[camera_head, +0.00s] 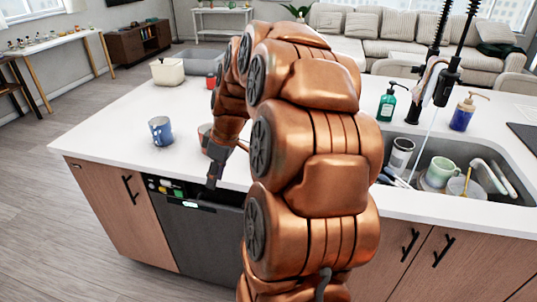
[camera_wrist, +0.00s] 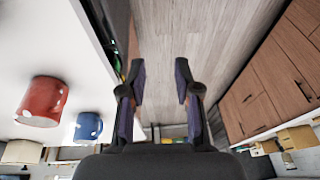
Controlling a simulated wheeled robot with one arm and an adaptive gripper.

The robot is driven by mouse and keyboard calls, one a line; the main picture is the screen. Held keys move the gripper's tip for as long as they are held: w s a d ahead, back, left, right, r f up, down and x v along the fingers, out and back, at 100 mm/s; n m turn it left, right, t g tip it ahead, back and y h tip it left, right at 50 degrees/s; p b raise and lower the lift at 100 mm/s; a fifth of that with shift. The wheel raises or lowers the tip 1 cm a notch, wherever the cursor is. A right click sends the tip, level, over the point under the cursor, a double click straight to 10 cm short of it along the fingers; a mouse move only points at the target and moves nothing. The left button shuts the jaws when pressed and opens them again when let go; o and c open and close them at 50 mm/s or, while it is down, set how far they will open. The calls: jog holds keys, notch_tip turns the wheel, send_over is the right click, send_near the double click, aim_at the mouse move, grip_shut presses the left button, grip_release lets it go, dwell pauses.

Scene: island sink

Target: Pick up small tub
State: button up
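A cream tub (camera_head: 167,71) stands on the white island counter near its far left edge, with something dark at its top. A cream object in the lower left of the wrist view (camera_wrist: 21,151) looks like the same tub. My gripper (camera_head: 213,180) hangs at the counter's front edge, above the dishwasher front and well apart from the tub. In the wrist view my gripper (camera_wrist: 159,75) is open, with its two dark fingers spread and only floor visible between them.
A blue patterned mug (camera_head: 161,131) and a red mug (camera_wrist: 42,101) stand on the counter (camera_head: 110,125); my arm partly hides the red one in the head view. A sink (camera_head: 440,150) with dishes and soap bottles lies right. Counter left of the blue mug is clear.

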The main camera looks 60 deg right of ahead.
jog(key=s+d+f+t+h, duration=0.1)
jog(key=s+d, duration=0.1)
jog(key=d, duration=0.9)
jog(key=s+d+f+t+h, duration=0.1)
jog(key=s+d, duration=0.1)
jog(key=d, duration=0.8)
jog(key=shift+n, duration=0.3)
jog(key=shift+w+a+p+x, duration=0.15)
jog(key=shift+p+x, duration=0.8)
jog(key=shift+x, duration=0.9)
jog(key=shift+w+a+p+x, duration=0.15)
jog(key=shift+p+x, duration=0.8)
jog(key=shift+x, duration=0.9)
jog(key=shift+r, duration=0.15)
grip_shut()
